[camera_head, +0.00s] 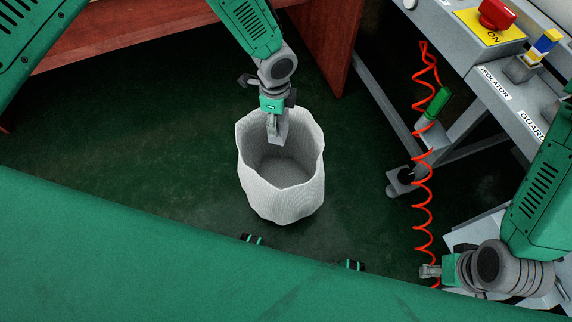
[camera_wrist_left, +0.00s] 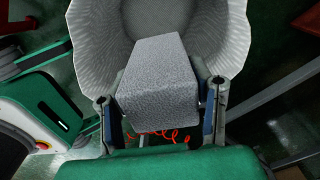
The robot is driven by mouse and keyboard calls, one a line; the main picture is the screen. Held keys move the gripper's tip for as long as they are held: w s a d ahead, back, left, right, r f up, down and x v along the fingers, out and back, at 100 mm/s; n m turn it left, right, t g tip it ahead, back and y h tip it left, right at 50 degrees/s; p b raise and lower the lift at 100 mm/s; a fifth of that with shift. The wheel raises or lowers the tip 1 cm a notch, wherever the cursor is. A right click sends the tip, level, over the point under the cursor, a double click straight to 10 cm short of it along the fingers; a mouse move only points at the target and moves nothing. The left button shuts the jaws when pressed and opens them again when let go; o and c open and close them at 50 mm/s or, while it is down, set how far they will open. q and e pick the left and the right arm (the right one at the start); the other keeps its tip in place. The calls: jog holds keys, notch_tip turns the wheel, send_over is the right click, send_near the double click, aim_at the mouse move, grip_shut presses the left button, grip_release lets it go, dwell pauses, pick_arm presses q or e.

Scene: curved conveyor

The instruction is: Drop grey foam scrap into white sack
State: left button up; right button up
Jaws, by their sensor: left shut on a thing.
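The white sack (camera_head: 290,208) stands open and upright on the green floor in the middle of the head view. It also shows behind the foam in the left wrist view (camera_wrist_left: 92,40). My left gripper (camera_head: 273,117) points down over the sack's far rim. It is shut on the grey foam scrap (camera_wrist_left: 158,78), a wedge-like block between the two fingers. In the head view the foam (camera_head: 279,132) hangs over the sack's opening. The sack's visible inside looks empty. My right gripper (camera_head: 430,271) is at the lower right, away from the sack; its fingers are too small to judge.
A red-brown wooden bench (camera_head: 325,40) stands behind the sack. A grey machine frame (camera_head: 455,50) with a red stop button (camera_head: 497,13) is at the upper right. A coiled red hose (camera_head: 422,190) hangs beside it. Floor left of the sack is clear.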

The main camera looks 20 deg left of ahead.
pick_arm(q)
jog(key=shift+a, duration=0.15)
pick_arm(e)
jog(key=shift+a, duration=0.1)
pick_arm(q)
jog(key=o, duration=0.8)
jog(key=shift+a, duration=0.3)
pick_arm(e)
jog(key=shift+a+r, duration=0.2)
jog(key=shift+a, duration=0.15)
pick_arm(q)
jog(key=shift+d, duration=0.15)
pick_arm(e)
jog(key=shift+d, duration=0.1)
pick_arm(q)
jog(key=shift+r, duration=0.2)
jog(key=r, duration=1)
jog(key=shift+a+r, duration=0.1)
jog(key=shift+a, duration=0.1)
jog(key=shift+d+r, duration=0.15)
jog(key=shift+r, duration=0.5)
pick_arm(e)
jog(key=shift+d, duration=0.15)
